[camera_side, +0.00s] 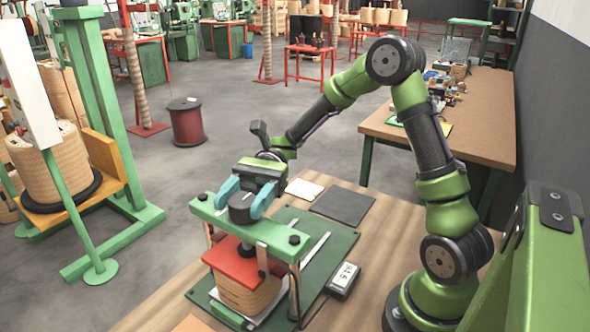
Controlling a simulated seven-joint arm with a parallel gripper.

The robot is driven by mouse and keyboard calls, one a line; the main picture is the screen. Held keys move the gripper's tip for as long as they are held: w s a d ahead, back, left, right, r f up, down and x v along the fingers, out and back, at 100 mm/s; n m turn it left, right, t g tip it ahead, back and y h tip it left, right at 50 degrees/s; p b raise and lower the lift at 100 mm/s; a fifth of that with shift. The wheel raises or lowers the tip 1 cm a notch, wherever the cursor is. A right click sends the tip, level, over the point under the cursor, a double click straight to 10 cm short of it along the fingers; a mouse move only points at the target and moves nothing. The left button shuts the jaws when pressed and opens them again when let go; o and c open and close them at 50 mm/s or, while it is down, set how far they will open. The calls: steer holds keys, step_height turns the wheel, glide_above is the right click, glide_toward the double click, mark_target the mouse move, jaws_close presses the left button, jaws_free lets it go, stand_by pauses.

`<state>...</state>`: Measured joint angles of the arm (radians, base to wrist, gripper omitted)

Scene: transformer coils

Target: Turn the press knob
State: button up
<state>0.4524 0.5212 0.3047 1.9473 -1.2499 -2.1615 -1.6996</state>
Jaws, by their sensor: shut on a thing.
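The press has a green crossbar (225,217) on posts above a dark green base plate (325,249). Its dark round knob (241,208) sits on top of the crossbar. My gripper (243,203) comes down from above, with its blue fingers on either side of the knob, shut on it. Below the crossbar, a red plate (238,262) lies on a tan wound coil (246,293). The knob's far side is partly hidden by my gripper.
A small meter with a display (343,281) lies right of the press. A dark mat (343,205) and a white sheet (304,188) lie behind it. A green stand with a coil (56,170) is at left. A workbench (455,120) stands at the back right.

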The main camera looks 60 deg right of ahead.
steer(key=shift+n+g+h, duration=0.75)
steer(key=shift+n+g, duration=0.35)
steer(key=shift+g, duration=0.45)
steer(key=shift+n+g+h, duration=0.75)
steer(key=shift+n+g, duration=0.35)
steer(key=shift+g, duration=0.75)
steer(key=o, duration=1)
steer(key=shift+c, duration=0.2)
steer(key=v, duration=1.2)
steer(key=shift+r, duration=0.2)
